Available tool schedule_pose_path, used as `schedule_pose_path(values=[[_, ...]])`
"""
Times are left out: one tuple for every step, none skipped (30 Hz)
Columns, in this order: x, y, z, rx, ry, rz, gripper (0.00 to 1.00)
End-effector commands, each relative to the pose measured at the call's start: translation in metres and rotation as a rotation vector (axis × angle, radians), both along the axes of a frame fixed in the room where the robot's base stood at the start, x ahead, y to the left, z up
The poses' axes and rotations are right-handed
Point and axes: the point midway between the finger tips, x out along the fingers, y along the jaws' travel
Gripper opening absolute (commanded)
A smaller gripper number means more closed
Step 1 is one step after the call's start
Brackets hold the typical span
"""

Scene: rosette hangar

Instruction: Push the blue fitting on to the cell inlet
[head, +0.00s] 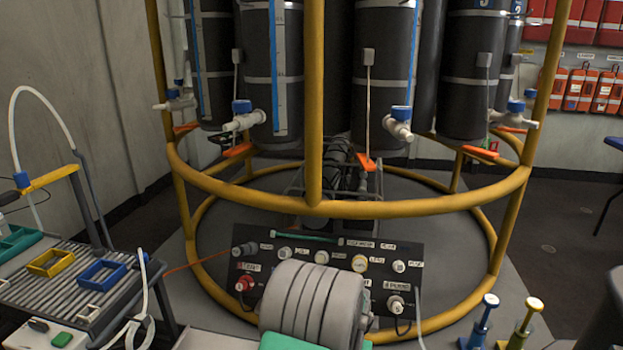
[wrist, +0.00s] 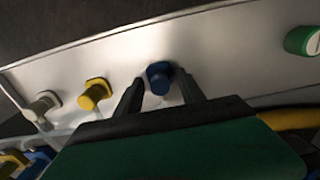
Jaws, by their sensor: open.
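In the wrist view a round blue fitting (wrist: 159,77) stands out from a pale metal panel (wrist: 225,50). The dark fingers of my gripper (wrist: 157,84) are open, one on each side of the blue fitting. I cannot tell whether either finger touches it. In the head view a small blue piece (head: 22,180) is on a white hose loop at the left; I cannot tell whether it is the same fitting. I cannot pick out the cell inlet with certainty. My gripper's fingers do not show in the head view.
Grey (wrist: 42,107), yellow (wrist: 95,94) and green fittings (wrist: 303,41) stand on the same panel. The head view shows a yellow tubular frame (head: 340,208) around dark cylinders, a black labelled panel (head: 325,254), a ribbed bench (head: 60,285) at left and two plungers at lower right.

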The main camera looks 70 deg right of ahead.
Motion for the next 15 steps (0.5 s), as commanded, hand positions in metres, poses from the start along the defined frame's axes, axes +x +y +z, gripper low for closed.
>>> schedule_pose_path(values=[[0.0000,0.0000,-0.0003,0.000,0.000,0.000,0.46],[0.0000,0.0000,-0.0003,0.000,0.000,0.000,0.46],[0.0000,0.0001,-0.0003,0.000,0.000,0.000,0.46],[0.0000,0.0001,-0.0003,0.000,0.000,0.000,0.44],[0.0000,0.0000,-0.0003,0.000,0.000,0.000,0.41],[0.0000,0.0000,-0.0003,0.000,0.000,0.000,0.38],[0.0000,0.0001,-0.0003,0.000,0.000,0.000,0.36],[0.0000,0.0000,-0.0002,0.000,0.000,0.000,0.33],[0.0000,0.0000,-0.0002,0.000,0.000,0.000,0.30],[0.0000,0.0000,-0.0002,0.000,0.000,0.000,0.28],[0.0001,0.0001,-0.0002,0.000,0.000,0.000,0.25],[0.0001,0.0001,-0.0002,0.000,0.000,0.000,0.22],[0.0001,0.0001,-0.0002,0.000,0.000,0.000,0.19],[0.0001,0.0001,-0.0002,0.000,0.000,0.000,0.17],[0.0001,0.0001,-0.0002,0.000,0.000,0.000,0.14]])
